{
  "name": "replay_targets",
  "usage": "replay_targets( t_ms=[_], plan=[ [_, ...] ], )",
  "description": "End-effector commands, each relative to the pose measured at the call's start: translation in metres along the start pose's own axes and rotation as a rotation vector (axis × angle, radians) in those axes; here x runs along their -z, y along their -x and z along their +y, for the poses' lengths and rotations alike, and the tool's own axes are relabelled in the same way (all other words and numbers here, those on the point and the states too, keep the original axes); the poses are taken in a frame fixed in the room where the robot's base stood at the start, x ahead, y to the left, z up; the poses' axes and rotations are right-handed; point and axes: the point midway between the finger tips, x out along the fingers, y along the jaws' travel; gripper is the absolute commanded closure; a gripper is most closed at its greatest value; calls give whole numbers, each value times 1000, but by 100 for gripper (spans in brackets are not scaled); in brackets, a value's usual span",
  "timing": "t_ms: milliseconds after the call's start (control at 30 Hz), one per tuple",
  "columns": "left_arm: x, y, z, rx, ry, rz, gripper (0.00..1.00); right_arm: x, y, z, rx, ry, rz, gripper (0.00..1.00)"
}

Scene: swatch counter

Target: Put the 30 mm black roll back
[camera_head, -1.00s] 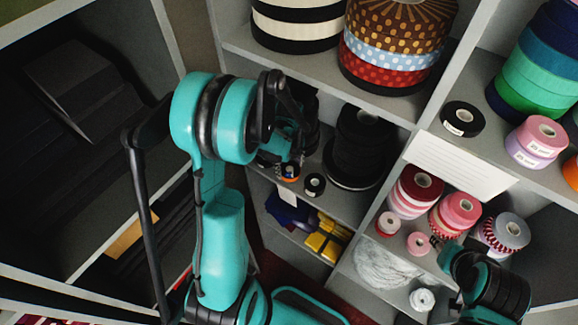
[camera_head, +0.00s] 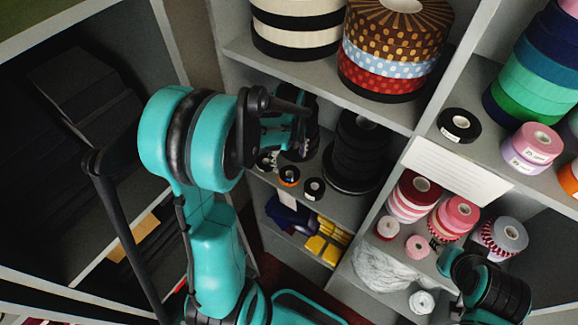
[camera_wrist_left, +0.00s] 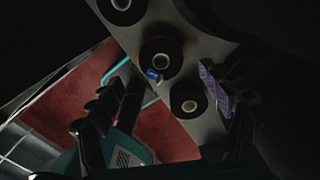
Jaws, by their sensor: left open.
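The left wrist view shows three dark rolls: one at the top edge (camera_wrist_left: 122,5), one with a blue patch (camera_wrist_left: 158,52) and one lower down (camera_wrist_left: 188,101). My left gripper (camera_head: 295,145) is open by these rolls; its fingers (camera_wrist_left: 168,110) are spread with no roll between them. At lower right is part of my right arm; its fingers are unclear.
A stack of large black rolls (camera_head: 355,150) stands close right of the small rolls. A labelled black roll (camera_head: 461,125) lies on the upper right shelf. Red and pink rolls (camera_head: 455,214) fill the lower right shelf. Yellow packs (camera_head: 326,240) lie below. Shelf dividers bound the bay.

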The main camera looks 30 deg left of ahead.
Motion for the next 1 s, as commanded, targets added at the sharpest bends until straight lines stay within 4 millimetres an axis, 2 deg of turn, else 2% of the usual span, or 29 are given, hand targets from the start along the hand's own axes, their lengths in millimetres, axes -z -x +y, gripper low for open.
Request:
replay_targets(
  t_ms=[33,100,300,1000],
  plan=[
    [0,13,0,0,0,0,21,2,2,0,0,0,0,64],
    [0,26,0,0,0,0,21,2,4,0,0,0,0,64],
    [0,50,0,0,0,0,21,4,5,0,0,0,0,64],
    [0,54,0,0,0,0,21,4,5,0,0,0,0,64]
  ],
)
